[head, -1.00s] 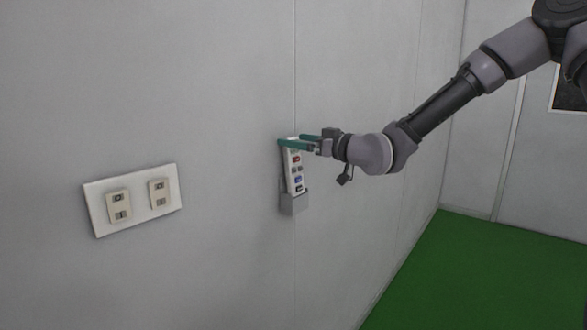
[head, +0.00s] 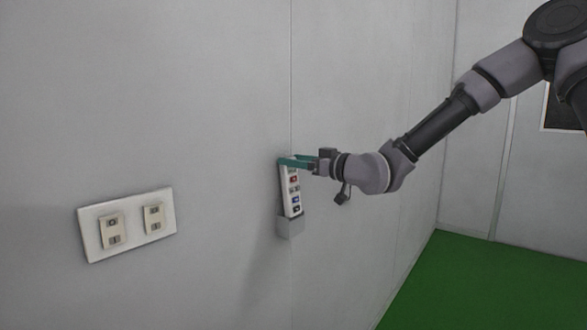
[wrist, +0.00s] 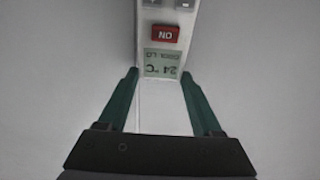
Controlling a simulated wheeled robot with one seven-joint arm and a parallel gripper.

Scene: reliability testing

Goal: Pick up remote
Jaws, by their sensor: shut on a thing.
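The remote (head: 293,190) is white with coloured buttons and stands nearly upright in a small grey holder (head: 290,226) on the wall. Its lower end is hidden in the holder. My gripper (head: 290,161), with green fingers, is shut on the remote's upper end. In the wrist view, the remote (wrist: 164,60) shows a red ON button and a small display reading 24 °C. The two green fingers (wrist: 160,90) lie along its two sides.
A white plate with two switches or sockets (head: 127,225) is on the wall to the left. The grey wall is otherwise bare around the holder. Green floor (head: 480,285) lies at the lower right.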

